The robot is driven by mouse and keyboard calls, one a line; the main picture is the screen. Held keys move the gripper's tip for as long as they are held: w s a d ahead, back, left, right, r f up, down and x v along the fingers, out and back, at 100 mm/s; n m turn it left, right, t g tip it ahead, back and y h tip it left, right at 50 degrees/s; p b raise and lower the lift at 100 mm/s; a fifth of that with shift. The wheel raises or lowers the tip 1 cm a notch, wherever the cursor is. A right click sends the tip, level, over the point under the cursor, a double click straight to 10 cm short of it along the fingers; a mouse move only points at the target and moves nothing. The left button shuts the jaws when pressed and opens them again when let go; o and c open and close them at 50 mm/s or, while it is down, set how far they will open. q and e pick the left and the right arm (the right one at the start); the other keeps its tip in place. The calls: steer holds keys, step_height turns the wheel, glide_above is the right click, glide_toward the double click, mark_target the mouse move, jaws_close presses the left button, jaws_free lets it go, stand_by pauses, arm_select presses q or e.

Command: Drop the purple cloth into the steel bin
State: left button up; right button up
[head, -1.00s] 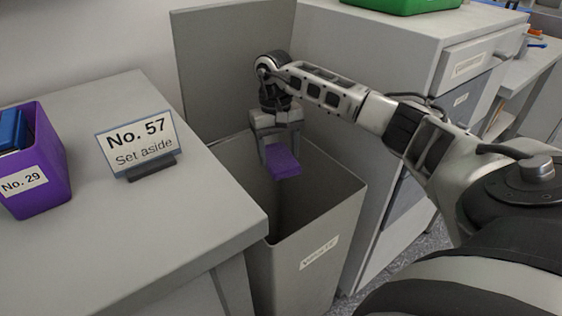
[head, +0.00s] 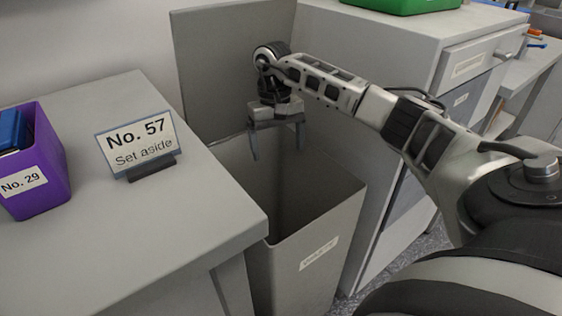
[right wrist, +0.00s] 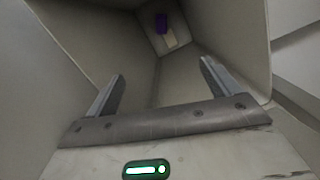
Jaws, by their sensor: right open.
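The steel bin (head: 300,285) is a tall, open-topped grey bin with a white label on its front, standing between two grey cabinets. My right gripper (head: 277,152) is over the bin's mouth, pointing down, with its fingers apart and nothing between them. In the right wrist view the open fingers (right wrist: 162,70) frame the inside of the bin. The purple cloth (right wrist: 161,22) shows there as a small dark purple patch deep in the bin, apart from the fingers. The head view does not show it; the bin's walls hide the bottom. My left gripper is not in view.
A pale piece (right wrist: 170,39) lies beside the cloth. On the left grey top (head: 120,230) stand a "No. 57 Set aside" sign (head: 137,143) and a purple container (head: 45,165) labelled No. 29. A green tray (head: 405,4) sits on the right cabinet.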

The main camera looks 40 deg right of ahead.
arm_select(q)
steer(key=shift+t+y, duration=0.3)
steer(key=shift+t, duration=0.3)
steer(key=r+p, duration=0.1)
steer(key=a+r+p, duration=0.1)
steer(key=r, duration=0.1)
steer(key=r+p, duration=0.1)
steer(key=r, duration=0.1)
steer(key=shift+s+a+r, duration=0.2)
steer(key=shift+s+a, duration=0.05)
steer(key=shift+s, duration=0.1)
arm_select(e)
step_height(320, 180, up, 14)
steer(key=w, duration=0.1)
steer(key=shift+w+d, duration=0.3)
steer(key=shift+f, duration=0.1)
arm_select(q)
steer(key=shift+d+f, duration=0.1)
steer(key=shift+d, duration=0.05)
